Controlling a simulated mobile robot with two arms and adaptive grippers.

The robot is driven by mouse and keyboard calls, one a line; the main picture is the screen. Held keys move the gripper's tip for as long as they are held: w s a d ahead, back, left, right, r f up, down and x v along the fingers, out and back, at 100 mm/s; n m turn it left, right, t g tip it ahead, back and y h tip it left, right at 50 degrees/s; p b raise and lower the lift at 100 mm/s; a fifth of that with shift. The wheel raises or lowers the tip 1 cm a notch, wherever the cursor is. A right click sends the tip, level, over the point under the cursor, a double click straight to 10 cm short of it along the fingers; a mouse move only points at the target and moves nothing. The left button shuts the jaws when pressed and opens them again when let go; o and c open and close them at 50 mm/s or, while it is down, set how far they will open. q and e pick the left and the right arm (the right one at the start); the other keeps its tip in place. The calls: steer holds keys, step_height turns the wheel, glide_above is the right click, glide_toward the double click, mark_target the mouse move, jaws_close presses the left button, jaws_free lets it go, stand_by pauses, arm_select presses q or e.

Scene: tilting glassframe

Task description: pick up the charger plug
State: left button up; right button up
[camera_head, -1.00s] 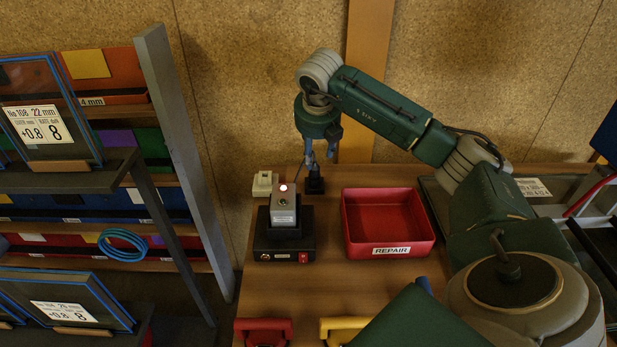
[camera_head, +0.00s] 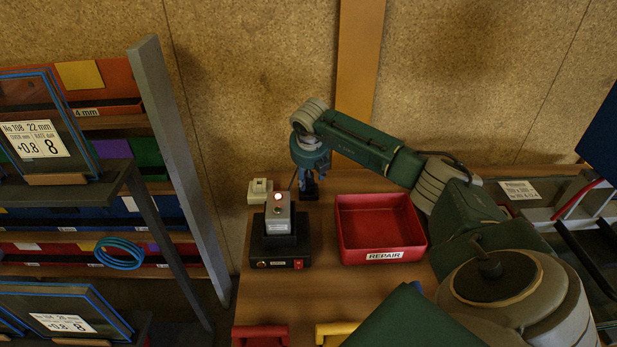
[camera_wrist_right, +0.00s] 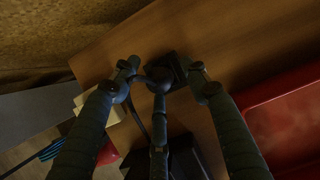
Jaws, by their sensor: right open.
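The charger plug appears to be the small black block (camera_head: 310,193) on the wooden table, behind the black charger base (camera_head: 282,249). My right gripper (camera_head: 308,182) points down right over it, its fingers open and close around its top. In the right wrist view the black block (camera_wrist_right: 170,72) shows dark between the spread fingertips of my right gripper (camera_wrist_right: 163,84). A dark cable runs beside the fingers. Whether any finger touches the block I cannot tell. My left gripper is not in view.
A grey device (camera_head: 279,212) with a lit lamp stands in the charger base. A pale socket box (camera_head: 260,191) is to the left of the block. A red REPAIR bin (camera_head: 382,254) stands to the right. A shelf post (camera_head: 185,170) rises at the left.

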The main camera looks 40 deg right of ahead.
steer(key=c, duration=1.2)
steer(key=shift+o, duration=0.2)
steer(key=shift+r, duration=0.15)
